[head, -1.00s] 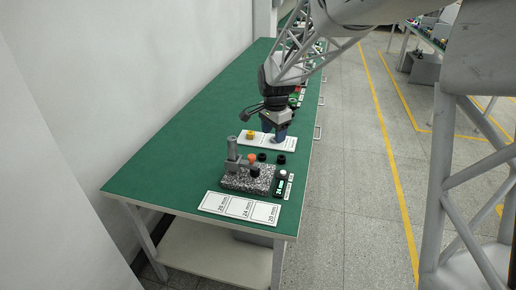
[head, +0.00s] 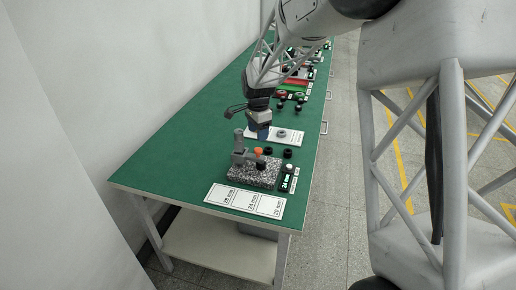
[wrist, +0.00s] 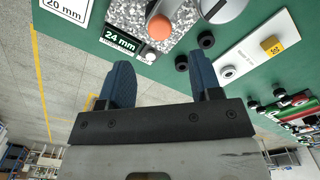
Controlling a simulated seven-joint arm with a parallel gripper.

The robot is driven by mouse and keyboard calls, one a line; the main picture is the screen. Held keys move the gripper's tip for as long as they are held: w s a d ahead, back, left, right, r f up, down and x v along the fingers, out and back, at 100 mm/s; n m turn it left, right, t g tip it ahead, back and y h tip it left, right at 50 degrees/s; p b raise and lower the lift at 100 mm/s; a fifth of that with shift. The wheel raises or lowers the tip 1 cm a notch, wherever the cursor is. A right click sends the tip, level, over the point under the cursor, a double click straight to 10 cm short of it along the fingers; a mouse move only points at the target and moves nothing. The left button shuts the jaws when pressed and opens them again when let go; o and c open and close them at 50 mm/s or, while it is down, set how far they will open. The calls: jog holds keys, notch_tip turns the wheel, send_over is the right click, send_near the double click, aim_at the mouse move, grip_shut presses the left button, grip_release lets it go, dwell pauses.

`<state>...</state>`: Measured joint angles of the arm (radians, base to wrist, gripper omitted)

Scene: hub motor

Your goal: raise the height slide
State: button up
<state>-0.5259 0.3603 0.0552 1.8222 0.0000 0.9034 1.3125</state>
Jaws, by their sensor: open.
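The height gauge stands near the front of the green bench: a speckled granite base (head: 252,176), a grey column (head: 238,148) and an arm that I take for the height slide (head: 243,159). An orange knob (head: 258,151) sits on it and also shows in the wrist view (wrist: 160,27). A small display (wrist: 121,40) beside the base reads 24 mm. My gripper (head: 264,134) is above and behind the gauge, over the white strip. In the wrist view its blue fingers (wrist: 160,88) are apart with nothing between them. It does not touch the gauge.
A white card (head: 244,201) with 20, 24 and 28 mm boxes lies in front. The white strip (head: 295,135) holds a grey ring (head: 281,134) and a yellow piece (wrist: 272,45). The bench's left side is clear.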

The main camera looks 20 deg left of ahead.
aim_at(258, 149)
jog(key=shift+f, duration=3.9)
jog(key=shift+r, duration=0.1)
grip_shut()
